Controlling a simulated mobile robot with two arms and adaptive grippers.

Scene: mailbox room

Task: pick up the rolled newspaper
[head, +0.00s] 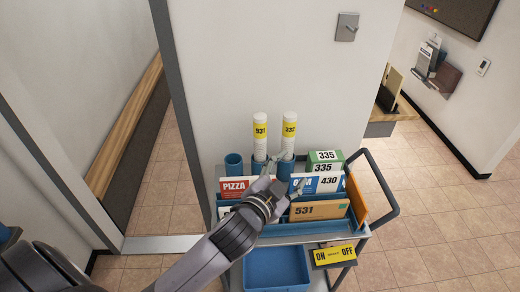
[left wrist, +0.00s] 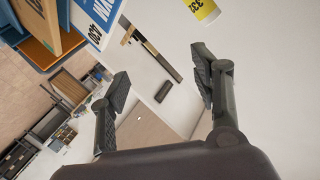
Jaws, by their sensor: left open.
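Two white rolls with yellow labels stand upright in blue tubes on a cart; I cannot tell which one is the rolled newspaper. The left roll (head: 260,136) is marked 931. The right roll (head: 289,134) has a yellow label that seems to read 335. My left gripper (head: 289,172) is open, in front of the right roll's blue tube and below its label. In the left wrist view the open fingers (left wrist: 162,84) have nothing between them, and part of a yellow-labelled roll (left wrist: 204,9) shows at the top right. My right gripper is not in view.
The cart (head: 310,231) holds upright mail, including a red PIZZA card (head: 233,184), a tan 531 envelope (head: 318,210) and green-and-white 335 boxes (head: 325,160). An empty blue tube (head: 234,163) stands at left. A wall (head: 240,60) rises close behind.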

